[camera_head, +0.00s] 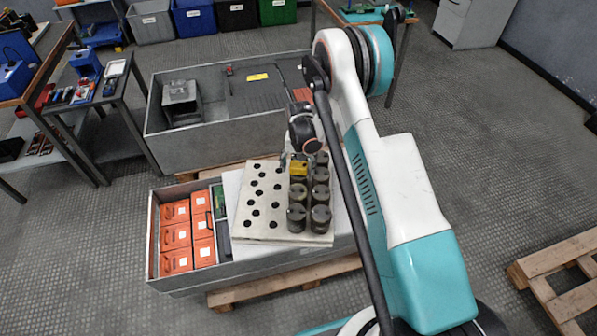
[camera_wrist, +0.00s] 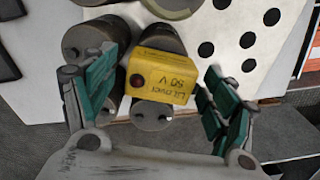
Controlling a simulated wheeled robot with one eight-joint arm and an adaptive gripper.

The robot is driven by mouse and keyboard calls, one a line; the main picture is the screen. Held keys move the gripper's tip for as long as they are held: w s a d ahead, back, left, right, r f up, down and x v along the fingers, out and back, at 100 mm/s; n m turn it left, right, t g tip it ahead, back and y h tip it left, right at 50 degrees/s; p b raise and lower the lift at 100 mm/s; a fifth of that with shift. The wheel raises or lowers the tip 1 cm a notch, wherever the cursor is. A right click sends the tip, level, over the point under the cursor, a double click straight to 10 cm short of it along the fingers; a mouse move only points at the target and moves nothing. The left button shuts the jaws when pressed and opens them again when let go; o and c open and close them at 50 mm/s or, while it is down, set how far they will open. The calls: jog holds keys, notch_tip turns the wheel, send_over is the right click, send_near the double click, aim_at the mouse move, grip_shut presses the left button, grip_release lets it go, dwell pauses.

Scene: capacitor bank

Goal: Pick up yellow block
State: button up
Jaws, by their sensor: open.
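The yellow block (camera_wrist: 163,75) has dark lettering and a dark round spot on its face. In the wrist view it lies across dark grey cylinders, slightly tilted. In the head view the yellow block (camera_head: 299,168) shows small on top of the cylinder group. My gripper (camera_wrist: 160,95) is open, with one green-padded finger to the left of the block and one to the right, and visible gaps on both sides. In the head view my gripper (camera_head: 297,158) is right at the block, partly hidden by my arm.
Several dark cylinders (camera_head: 320,217) stand in two rows on a white board with holes (camera_head: 257,222). Orange boxes (camera_head: 175,237) fill the left of the grey crate (camera_head: 232,272). Another grey crate (camera_head: 215,138) stands behind. A wooden pallet (camera_head: 560,275) lies at right; floor between is clear.

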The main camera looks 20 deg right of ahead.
jog(key=shift+c, duration=0.5)
jog(key=c, duration=1.2)
